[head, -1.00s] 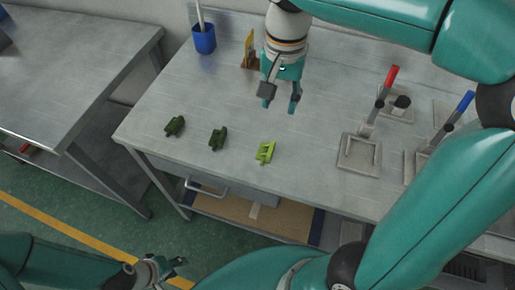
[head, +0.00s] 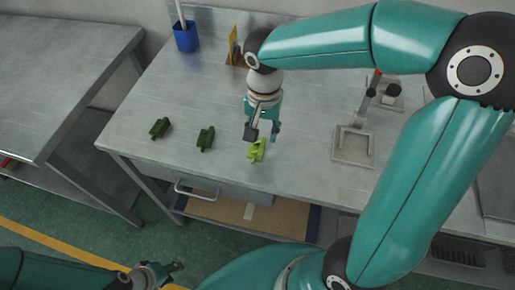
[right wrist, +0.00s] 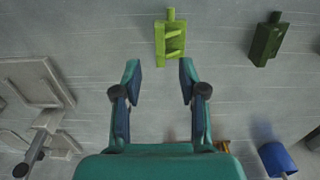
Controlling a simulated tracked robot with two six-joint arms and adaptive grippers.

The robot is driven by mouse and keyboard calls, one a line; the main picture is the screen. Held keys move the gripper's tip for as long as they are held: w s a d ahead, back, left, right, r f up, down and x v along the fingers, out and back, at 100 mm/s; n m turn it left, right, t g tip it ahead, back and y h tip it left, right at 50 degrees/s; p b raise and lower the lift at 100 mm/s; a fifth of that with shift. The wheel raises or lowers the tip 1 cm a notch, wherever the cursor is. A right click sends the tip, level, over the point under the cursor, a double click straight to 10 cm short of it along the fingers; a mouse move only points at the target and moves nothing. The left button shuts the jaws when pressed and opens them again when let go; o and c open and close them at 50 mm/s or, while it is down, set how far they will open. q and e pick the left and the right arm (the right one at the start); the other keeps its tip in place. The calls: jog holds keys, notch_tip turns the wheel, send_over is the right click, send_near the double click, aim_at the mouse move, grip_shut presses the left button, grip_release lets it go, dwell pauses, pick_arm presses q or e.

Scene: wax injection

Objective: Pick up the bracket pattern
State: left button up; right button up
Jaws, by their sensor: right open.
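The bracket pattern looks to be the bright green piece (head: 257,151) near the front edge of the metal table. It also shows in the right wrist view (right wrist: 172,40), ahead of the fingertips. My right gripper (head: 262,134) is open and empty, just behind and above the green piece, apart from it. In the right wrist view its two fingers (right wrist: 160,75) are spread with bare table between them. My left gripper (head: 163,270) is at the bottom left, low over the floor, away from the table; its jaws are too small to judge.
Two dark green pieces (head: 159,128) (head: 206,138) lie left of the bright one. Clamp-like fixtures with grey bases (head: 353,146) stand at the right. A blue cup (head: 185,37) and a yellow sign (head: 233,45) stand at the back.

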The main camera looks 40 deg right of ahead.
aim_at(262, 144)
notch_tip(262, 144, down, 5)
jog(key=shift+f, duration=0.1)
dwell(0.3)
grip_shut()
